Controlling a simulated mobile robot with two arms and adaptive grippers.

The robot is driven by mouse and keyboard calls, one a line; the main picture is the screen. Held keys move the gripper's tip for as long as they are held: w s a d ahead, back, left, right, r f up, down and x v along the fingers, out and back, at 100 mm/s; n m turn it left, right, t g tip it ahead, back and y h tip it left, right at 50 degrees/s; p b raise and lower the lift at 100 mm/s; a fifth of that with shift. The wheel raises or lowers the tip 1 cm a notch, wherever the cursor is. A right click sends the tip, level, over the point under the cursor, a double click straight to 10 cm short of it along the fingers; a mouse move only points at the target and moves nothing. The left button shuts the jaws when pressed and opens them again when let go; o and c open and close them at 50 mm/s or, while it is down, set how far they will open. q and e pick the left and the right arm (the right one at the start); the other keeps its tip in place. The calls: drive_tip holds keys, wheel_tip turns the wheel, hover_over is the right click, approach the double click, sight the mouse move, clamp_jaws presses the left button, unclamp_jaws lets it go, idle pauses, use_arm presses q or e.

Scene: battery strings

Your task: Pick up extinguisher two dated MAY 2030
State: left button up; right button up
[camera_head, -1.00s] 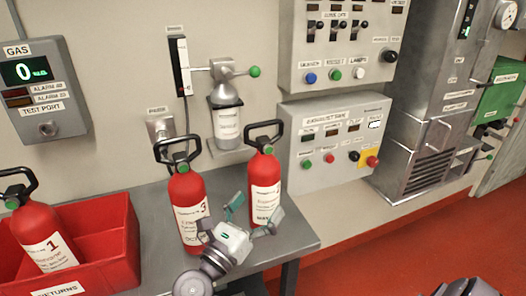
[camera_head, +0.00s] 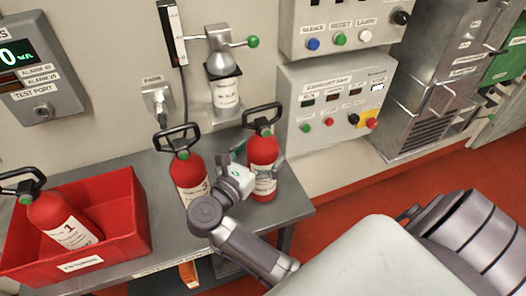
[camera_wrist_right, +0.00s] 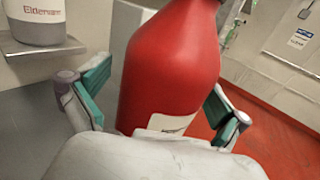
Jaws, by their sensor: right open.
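Three red extinguishers show in the head view. One marked 1 (camera_head: 62,222) leans in a red bin. One marked 3 (camera_head: 188,172) stands on the bench, its lower part partly hidden by my right arm. A third (camera_head: 263,150) stands upright to its right near the bench end; its number and date are too small to read. My right gripper (camera_head: 258,168) is open at this third one. My left gripper is not in view.
The red bin (camera_head: 135,215) sits at the bench's left. A control panel (camera_head: 335,105) is on the wall to the right. The grey bench top (camera_head: 292,205) is bare at its right end.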

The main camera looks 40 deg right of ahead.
drive_tip(key=shift+w+d, duration=0.1)
drive_tip(key=shift+d, duration=0.15)
drive_tip(key=shift+s+a, duration=0.15)
drive_tip(key=shift+s, duration=0.15)
drive_tip(key=shift+c, duration=0.2)
drive_tip(key=shift+s+a+r, duration=0.1)
drive_tip(key=shift+a+r, duration=0.05)
drive_tip(key=shift+c, duration=1.2)
drive_tip(key=c, duration=1.4)
drive_tip(key=shift+r, duration=0.15)
drive_tip(key=shift+c, duration=0.3)
drive_tip(key=shift+w, duration=0.2)
